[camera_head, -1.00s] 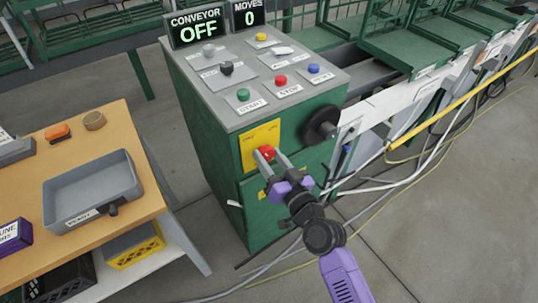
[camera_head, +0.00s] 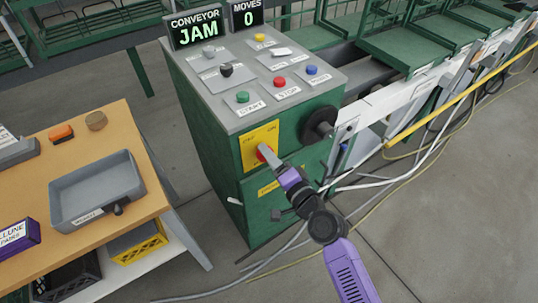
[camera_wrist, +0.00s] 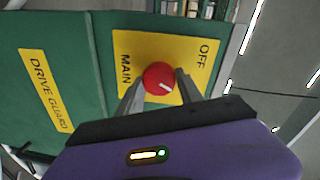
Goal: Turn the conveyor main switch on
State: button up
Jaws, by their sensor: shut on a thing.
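The main switch is a round red knob (camera_head: 263,153) on a yellow plate (camera_head: 259,136) on the front of the green conveyor cabinet. In the wrist view the red knob (camera_wrist: 159,78) sits between my two fingers, and a white mark shows on its face. The plate in that view (camera_wrist: 185,48) reads OFF and MAIN. My gripper (camera_head: 270,160) is shut on the knob, its fingers reaching to the plate. The conveyor display (camera_head: 197,31) reads JAM. The fingers hide part of the knob in the head view.
A black handwheel (camera_head: 320,124) is close to the right of the switch. Buttons and levers cover the cabinet top (camera_head: 235,119). A wooden table (camera_head: 130,133) with a grey tray (camera_head: 97,190) stands at left. Cables lie on the floor at right.

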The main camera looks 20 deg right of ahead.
jog(key=shift+d+m, duration=0.1)
jog(key=shift+m, duration=1)
jog(key=shift+f, duration=0.1)
jog(key=o, duration=1.4)
jog(key=s+b, duration=0.1)
jog(key=s, duration=0.6)
jog(key=shift+s+d+r, duration=0.35)
jog(key=shift+s+d, duration=0.05)
jog(key=shift+d, duration=0.05)
